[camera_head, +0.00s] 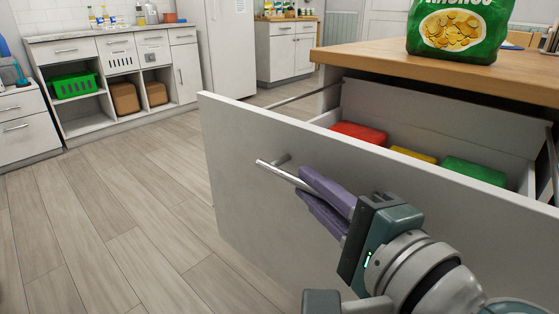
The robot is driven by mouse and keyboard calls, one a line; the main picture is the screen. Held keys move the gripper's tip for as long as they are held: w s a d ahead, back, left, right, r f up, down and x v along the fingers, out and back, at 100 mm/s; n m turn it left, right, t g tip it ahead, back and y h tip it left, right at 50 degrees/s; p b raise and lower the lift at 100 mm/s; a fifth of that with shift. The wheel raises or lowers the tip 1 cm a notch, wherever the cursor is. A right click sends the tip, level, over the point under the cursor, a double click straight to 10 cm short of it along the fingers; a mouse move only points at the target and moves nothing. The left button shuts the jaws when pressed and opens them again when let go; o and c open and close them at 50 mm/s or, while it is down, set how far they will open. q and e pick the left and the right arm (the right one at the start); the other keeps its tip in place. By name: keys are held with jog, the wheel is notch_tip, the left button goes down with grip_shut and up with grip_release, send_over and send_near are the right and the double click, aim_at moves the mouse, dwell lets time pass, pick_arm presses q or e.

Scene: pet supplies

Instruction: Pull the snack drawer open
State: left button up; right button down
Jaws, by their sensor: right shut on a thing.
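The snack drawer (235,170) has a pale grey front and stands pulled out from under the wooden counter. Inside it lie a red pack (358,132), a yellow pack (413,154) and a green pack (474,172). The metal bar handle (275,170) is on the drawer's front. My right gripper (308,188) has purple fingers shut on the handle, and they hide its right part. My left gripper is not in the view.
A green snack bag (460,28) stands on the wooden countertop (400,60) above the drawer. Clear wood floor (120,215) lies to the left. White cabinets (82,48) and a fridge (225,50) stand at the back.

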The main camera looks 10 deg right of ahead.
dwell(0.3)
jog(key=c, duration=0.9)
grip_release()
jog(key=b+v, duration=0.1)
jog(key=v, duration=0.9)
jog(key=shift+r, duration=0.1)
